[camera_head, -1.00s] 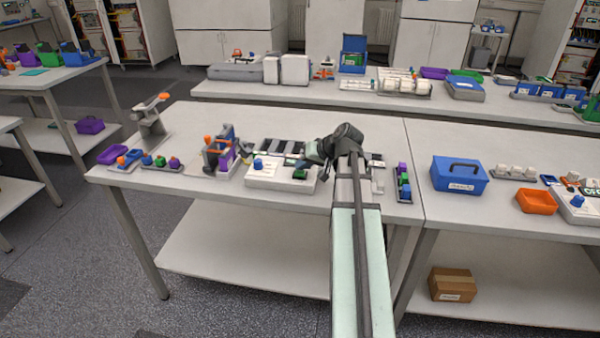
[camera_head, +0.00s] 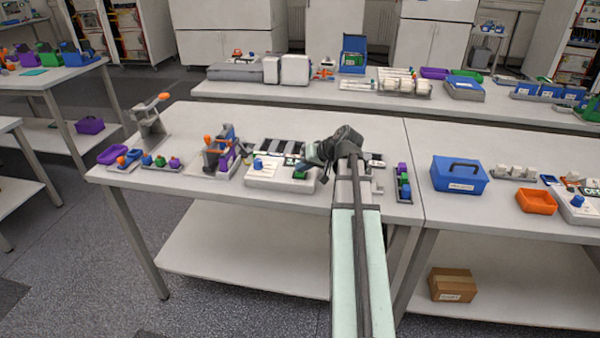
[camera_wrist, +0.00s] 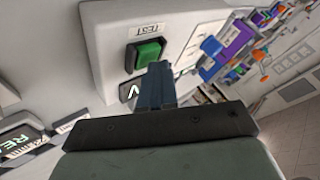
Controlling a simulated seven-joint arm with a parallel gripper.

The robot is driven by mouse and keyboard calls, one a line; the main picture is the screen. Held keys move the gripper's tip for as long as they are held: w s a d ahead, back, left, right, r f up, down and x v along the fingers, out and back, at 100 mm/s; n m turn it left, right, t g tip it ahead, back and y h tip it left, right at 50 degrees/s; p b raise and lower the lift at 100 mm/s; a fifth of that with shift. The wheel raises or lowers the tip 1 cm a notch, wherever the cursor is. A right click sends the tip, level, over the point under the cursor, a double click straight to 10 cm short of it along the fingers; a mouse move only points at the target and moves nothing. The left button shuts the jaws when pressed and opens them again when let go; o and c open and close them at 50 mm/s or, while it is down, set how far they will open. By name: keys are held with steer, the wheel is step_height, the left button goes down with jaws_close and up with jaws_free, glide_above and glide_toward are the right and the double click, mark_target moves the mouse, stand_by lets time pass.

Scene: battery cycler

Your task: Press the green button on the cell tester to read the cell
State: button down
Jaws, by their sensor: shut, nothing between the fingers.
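The cell tester (camera_head: 280,180) is a white box on the middle table, with a blue knob (camera_head: 257,165) on its left part. Its green button (camera_head: 299,175) is on the right part, below my gripper (camera_head: 308,165). In the wrist view the green button (camera_wrist: 150,53) sits in a dark frame beside a "TEST" label. My gripper (camera_wrist: 154,70) shows there with its dark fingers closed together and empty. Its tips lie close beside the button's edge. Whether they touch the tester cannot be told.
A purple and orange device (camera_head: 220,150) stands left of the tester. Coloured blocks (camera_head: 403,185) sit in a rack right of my arm. A blue case (camera_head: 460,174) and an orange tray (camera_head: 536,201) are further right. Bare tabletop lies in front of the tester.

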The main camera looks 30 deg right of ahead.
mark_target(303, 174)
steer(key=shift+r, duration=0.9)
steer(key=shift+r, duration=0.1)
steer(key=shift+r, duration=2.4)
